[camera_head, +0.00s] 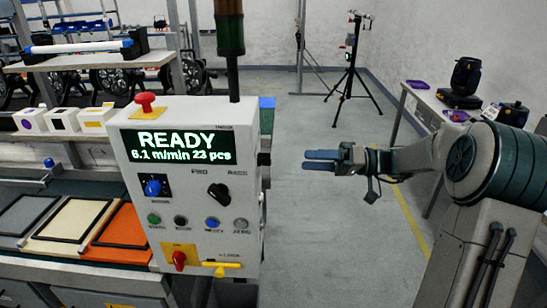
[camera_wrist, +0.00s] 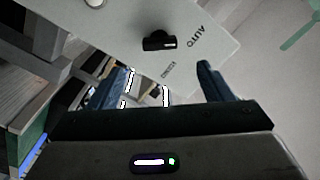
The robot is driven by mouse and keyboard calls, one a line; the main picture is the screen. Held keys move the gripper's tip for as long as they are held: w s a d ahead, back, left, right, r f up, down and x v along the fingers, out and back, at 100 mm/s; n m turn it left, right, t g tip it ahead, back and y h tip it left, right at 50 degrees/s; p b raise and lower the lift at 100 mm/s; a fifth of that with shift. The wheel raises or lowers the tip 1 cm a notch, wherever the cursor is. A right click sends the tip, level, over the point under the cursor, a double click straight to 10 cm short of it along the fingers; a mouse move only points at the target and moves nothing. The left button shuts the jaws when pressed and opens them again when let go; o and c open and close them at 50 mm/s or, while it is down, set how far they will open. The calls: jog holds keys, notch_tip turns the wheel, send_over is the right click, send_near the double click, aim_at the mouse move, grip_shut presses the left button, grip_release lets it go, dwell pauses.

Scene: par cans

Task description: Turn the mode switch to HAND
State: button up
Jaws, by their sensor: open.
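A black rotary switch (camera_wrist: 158,41) with a light mark on one end sits on a pale panel face in the wrist view. The word AUTO is printed beside it, and a second label is too small to read. My gripper (camera_wrist: 163,78) is open, its two blue fingers apart and short of the switch, with nothing between them. In the head view my gripper (camera_head: 322,161) is in the air to the right of the white control box (camera_head: 143,222), pointing left at its side. That side face is mostly hidden there; I cannot tell whether its dark fittings (camera_head: 264,160) include the switch.
Floor right of the box is clear.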

aim_at(266, 160)
jog(key=a+p, duration=0.2)
jog(key=a, duration=0.8)
jog(key=shift+w, duration=0.15)
jog(key=shift+c, duration=0.3)
jog(key=c, duration=0.9)
